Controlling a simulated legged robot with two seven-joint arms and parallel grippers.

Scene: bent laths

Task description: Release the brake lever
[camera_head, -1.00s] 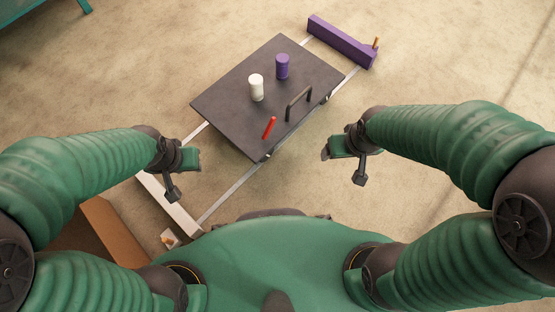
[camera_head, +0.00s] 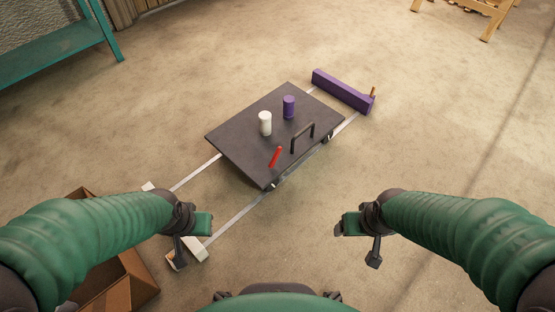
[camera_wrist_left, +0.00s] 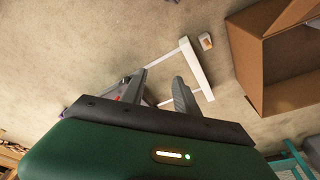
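A red lever (camera_head: 274,156) stands tilted on the near edge of a dark flat cart (camera_head: 240,140), beside a black handle (camera_head: 302,137). The cart rests on two pale rails (camera_head: 236,217). My left gripper (camera_head: 208,225) is in front and left of the cart, apart from it. In the left wrist view its two fingers (camera_wrist_left: 160,92) are spread with nothing between them, and the cart is mostly hidden behind them. My right gripper (camera_head: 343,226) is in front and right of the cart, touching nothing; its finger gap is not clear.
A white cylinder (camera_head: 265,124) and a purple cylinder (camera_head: 288,107) stand on the cart. A purple bar (camera_head: 341,91) crosses the rails' far end, a white bar (camera_head: 192,243) the near end. An open cardboard box (camera_head: 131,283) is at lower left. Floor to the right is clear.

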